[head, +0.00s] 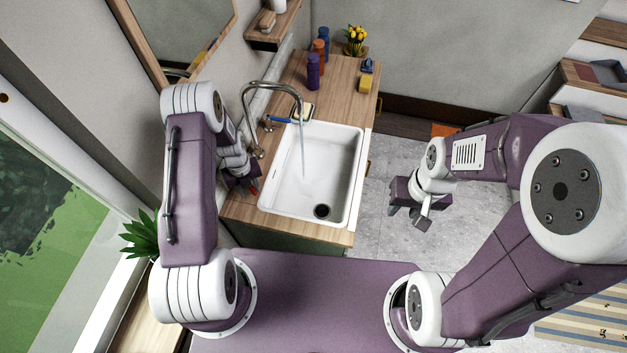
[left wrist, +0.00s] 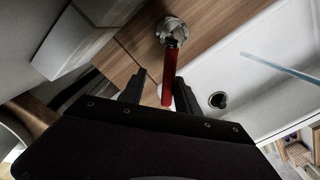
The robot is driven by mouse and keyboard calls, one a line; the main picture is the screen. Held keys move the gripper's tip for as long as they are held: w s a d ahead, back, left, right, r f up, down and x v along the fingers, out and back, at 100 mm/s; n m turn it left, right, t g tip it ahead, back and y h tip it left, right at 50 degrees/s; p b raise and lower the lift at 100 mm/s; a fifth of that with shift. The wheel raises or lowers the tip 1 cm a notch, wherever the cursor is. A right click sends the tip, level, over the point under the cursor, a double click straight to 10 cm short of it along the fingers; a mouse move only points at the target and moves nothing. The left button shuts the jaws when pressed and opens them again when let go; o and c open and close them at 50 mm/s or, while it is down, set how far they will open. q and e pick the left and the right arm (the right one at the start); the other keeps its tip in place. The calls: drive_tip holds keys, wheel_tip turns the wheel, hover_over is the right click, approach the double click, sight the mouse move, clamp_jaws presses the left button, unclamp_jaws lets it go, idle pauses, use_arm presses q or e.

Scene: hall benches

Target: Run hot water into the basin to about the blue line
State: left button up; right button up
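The white basin (head: 347,190) is set in a wooden counter, with a dark round drain (head: 322,211) near its front; whether it is plugged I cannot tell. The arched metal tap (head: 272,87) pours a thin stream of water (head: 302,150), which also shows in the left wrist view (left wrist: 280,68). No pooled water or blue line is discernible. The blue handle (head: 280,120) is behind the spout. The red handle (left wrist: 170,72) lies between the parted fingers of my left gripper (left wrist: 158,92), nearer the right finger. My right gripper (head: 411,215) is open and empty over the floor.
Purple (head: 313,72), orange (head: 318,49) and blue bottles stand at the counter's back. A yellow sponge (head: 365,84) and yellow flowers (head: 355,38) are there too. A mirror (head: 190,40) hangs left of the counter. A plant (head: 143,236) stands at front left.

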use_arm(q)
drive_tip(key=shift+a, duration=0.1)
drive_tip(key=shift+s+a, duration=0.4)
drive_tip(key=shift+a, duration=0.45)
drive_tip(key=shift+a, duration=0.2)
drive_tip(key=shift+w+d+n, duration=0.15)
drive_tip(key=shift+d+n, duration=0.25)
drive_tip(key=shift+n, duration=0.4)
drive_tip(key=shift+w+d+n, duration=0.1)
drive_tip(key=shift+d+n, duration=0.3)
drive_tip(key=shift+n, duration=0.4)
idle(5.2)
